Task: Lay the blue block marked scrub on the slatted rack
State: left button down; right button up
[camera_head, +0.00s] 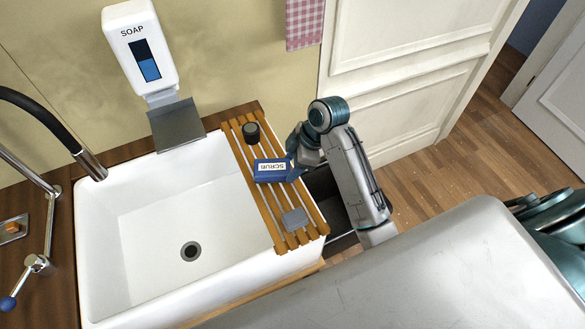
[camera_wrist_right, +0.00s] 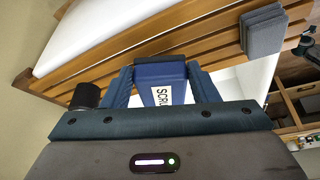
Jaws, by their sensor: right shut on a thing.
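The blue block marked SCRUB (camera_head: 262,177) is over the middle of the slatted wooden rack (camera_head: 309,222) in the head view. My right gripper (camera_head: 290,167) reaches in from the right and is shut on the block's right end. In the right wrist view the block (camera_wrist_right: 160,74) sits between the two fingers, its white label partly hidden by the gripper body. The rack (camera_wrist_right: 205,38) lies beyond it. I cannot tell whether the block touches the slats. My left gripper is not in view.
A dark round cup (camera_head: 251,132) stands at the rack's far end, and a grey sponge-like block (camera_head: 294,218) lies near its front end. The white sink (camera_head: 130,235) is left of the rack. A soap dispenser (camera_head: 140,45) hangs on the wall.

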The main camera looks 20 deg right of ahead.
notch_tip(320, 180, down, 2)
jog(key=shift+s+f+p, duration=0.1)
jog(key=shift+p, duration=0.55)
jog(key=shift+f, duration=0.45)
jog(key=shift+f, duration=0.1)
jog(key=o, duration=0.9)
jog(key=v, duration=1.2)
